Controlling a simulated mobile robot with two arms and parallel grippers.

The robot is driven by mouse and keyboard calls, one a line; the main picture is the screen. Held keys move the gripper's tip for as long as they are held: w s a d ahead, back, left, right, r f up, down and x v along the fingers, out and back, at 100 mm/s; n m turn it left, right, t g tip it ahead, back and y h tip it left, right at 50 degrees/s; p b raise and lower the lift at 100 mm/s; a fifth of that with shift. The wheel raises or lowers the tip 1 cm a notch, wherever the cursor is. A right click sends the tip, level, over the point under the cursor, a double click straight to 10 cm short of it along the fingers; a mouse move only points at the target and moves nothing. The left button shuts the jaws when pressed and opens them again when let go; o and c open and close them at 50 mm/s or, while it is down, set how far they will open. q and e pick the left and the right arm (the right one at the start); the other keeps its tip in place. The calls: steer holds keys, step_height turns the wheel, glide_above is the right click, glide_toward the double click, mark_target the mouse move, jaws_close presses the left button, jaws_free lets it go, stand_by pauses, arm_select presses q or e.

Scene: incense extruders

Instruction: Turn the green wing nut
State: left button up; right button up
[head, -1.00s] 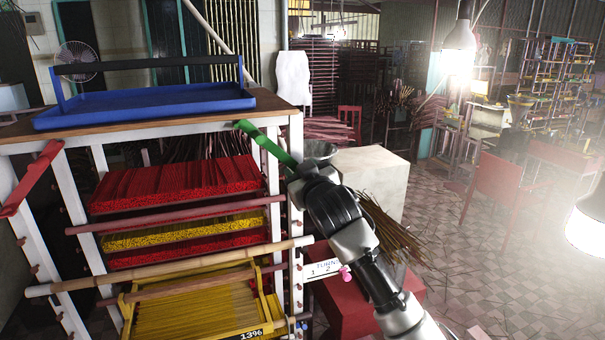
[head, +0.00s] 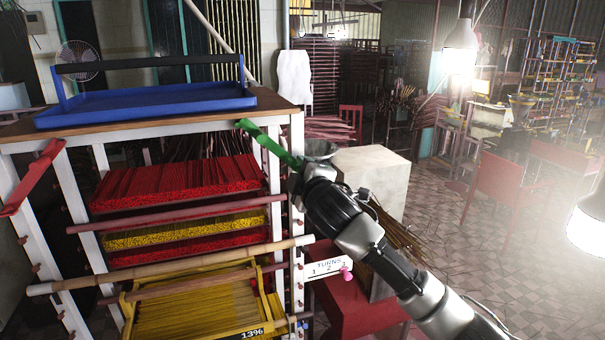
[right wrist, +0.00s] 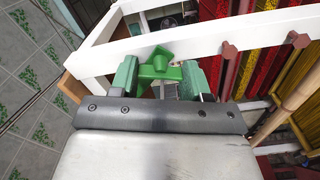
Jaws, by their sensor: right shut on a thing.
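The green wing nut (right wrist: 160,70) shows in the right wrist view, next to a white frame bar, between the two green-sided fingers of my right gripper (right wrist: 160,82). The gripper is shut on it; the exact finger contact is partly hidden. In the head view my right gripper (head: 297,172) is at the rack's front right post, at the lower end of a slanting green bar (head: 265,142). The wing nut itself cannot be told apart there. My left gripper is not in view.
The white rack (head: 283,215) holds red and yellow incense trays. A blue tray (head: 150,105) stands on top. A "TURNS" card (head: 325,267) with a pink peg (head: 347,274) hangs at the right. A pale block (head: 372,165) and red stand (head: 350,312) are beside my arm.

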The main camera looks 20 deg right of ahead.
steer(key=n, duration=0.4)
steer(key=shift+f+n, duration=0.15)
steer(key=shift+n, duration=0.25)
stand_by(0.4)
steer(key=o, duration=0.9)
steer(key=shift+s, duration=0.1)
steer(key=s+b, duration=0.4)
steer(key=s, duration=0.6)
steer(key=shift+s+d+b, duration=0.15)
steer(key=shift+s+b, duration=0.15)
steer(key=shift+b, duration=0.1)
